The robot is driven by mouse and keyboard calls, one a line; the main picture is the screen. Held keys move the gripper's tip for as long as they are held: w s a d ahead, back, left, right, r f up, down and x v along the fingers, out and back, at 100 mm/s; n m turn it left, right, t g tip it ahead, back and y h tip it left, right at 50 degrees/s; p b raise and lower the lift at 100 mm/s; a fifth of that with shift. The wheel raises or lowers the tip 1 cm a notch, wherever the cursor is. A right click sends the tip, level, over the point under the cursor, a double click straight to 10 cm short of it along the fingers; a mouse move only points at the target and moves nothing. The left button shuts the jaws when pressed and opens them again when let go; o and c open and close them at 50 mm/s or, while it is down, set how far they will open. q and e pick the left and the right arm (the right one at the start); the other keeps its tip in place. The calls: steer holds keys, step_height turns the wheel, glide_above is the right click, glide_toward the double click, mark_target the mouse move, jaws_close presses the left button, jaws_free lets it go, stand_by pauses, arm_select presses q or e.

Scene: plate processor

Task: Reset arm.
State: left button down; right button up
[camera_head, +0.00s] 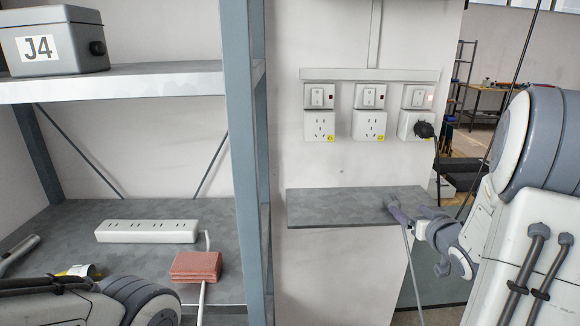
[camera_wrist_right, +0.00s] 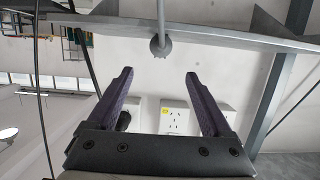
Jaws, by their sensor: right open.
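My right gripper (camera_head: 398,212) is at the right end of the small grey wall shelf (camera_head: 335,205), below the sockets. In the right wrist view its two dark fingers (camera_wrist_right: 160,85) are spread apart with nothing between them. A black plug (camera_head: 424,129) sits in the rightmost wall socket (camera_head: 407,118), its cable hanging down. The switch above it shows a small red light. Part of my left arm lies at the lower left, but its gripper cannot be made out.
A rack at left holds a grey J4 box (camera_head: 62,50) on its upper shelf. A white power strip (camera_head: 147,231) and a reddish block (camera_head: 196,266) lie on the lower shelf. A blue-grey post (camera_head: 243,130) stands between rack and wall shelf. The wall shelf's left part is bare.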

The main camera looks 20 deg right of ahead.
steer(key=a+f+n+g+y, duration=0.1)
steer(key=a+f+g, duration=0.6)
steer(key=a, duration=0.6)
steer(key=s+a+f+n+g+y, duration=0.1)
steer(key=s+a+f+g, duration=0.15)
steer(key=s+a, duration=0.4)
steer(key=s+a+f+n+g+y, duration=0.1)
steer(key=s+a+f+g+y, duration=0.15)
steer(key=s+a, duration=0.4)
steer(key=s+a+r+n+g+p, duration=0.1)
steer(key=s+a+r+n, duration=0.2)
steer(key=s+a, duration=0.3)
steer(key=s+a+r+n+g+p, duration=0.1)
steer(key=s+a+r+n, duration=0.3)
steer(key=a, duration=0.4)
steer(key=s+r+p, duration=0.1)
steer(key=s, duration=0.1)
steer(key=shift+s+a+g, duration=0.25)
steer(key=shift+s+g, duration=0.05)
steer(key=shift+s, duration=0.05)
